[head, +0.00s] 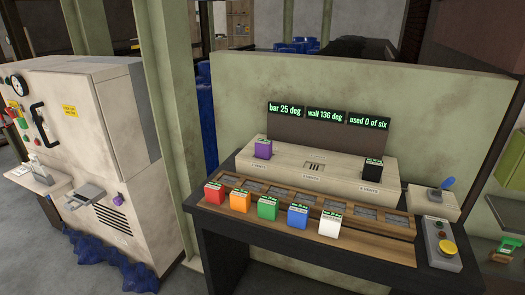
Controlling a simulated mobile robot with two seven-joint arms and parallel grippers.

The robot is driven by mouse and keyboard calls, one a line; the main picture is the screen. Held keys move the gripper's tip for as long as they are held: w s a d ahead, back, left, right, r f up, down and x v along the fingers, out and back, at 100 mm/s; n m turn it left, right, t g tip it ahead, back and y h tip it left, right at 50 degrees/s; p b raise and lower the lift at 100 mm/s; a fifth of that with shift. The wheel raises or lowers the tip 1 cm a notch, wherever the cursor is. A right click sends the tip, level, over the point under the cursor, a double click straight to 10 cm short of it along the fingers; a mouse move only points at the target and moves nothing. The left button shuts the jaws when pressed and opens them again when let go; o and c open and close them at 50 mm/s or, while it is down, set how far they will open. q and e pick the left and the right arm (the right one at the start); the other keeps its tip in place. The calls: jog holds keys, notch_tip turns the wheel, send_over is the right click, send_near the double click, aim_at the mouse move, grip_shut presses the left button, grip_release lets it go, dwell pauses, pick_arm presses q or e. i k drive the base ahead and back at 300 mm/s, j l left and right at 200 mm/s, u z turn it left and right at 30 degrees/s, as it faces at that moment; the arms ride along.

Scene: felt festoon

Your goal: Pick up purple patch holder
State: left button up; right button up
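The purple patch holder (263,148) is a small block with a lit label on its top. It stands upright at the left end of the beige raised block (318,178) on the dark table, behind a label that seems to read "2 vents". Neither of my grippers shows in the head view, and nothing is touching the purple holder.
A black holder (373,169) stands at the block's right end. Red (214,193), orange (238,201), green (267,208), blue (298,216) and white (329,224) holders line the front. Displays (327,115) stand behind. A yellow button (448,247) is at right.

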aim_at(264, 148)
jog(key=i+j, duration=0.35)
jog(key=j, duration=0.15)
jog(key=i+j, duration=0.35)
jog(key=j, duration=0.15)
jog(key=i+j, duration=0.4)
jog(key=j+z, duration=0.1)
jog(key=z, duration=0.75)
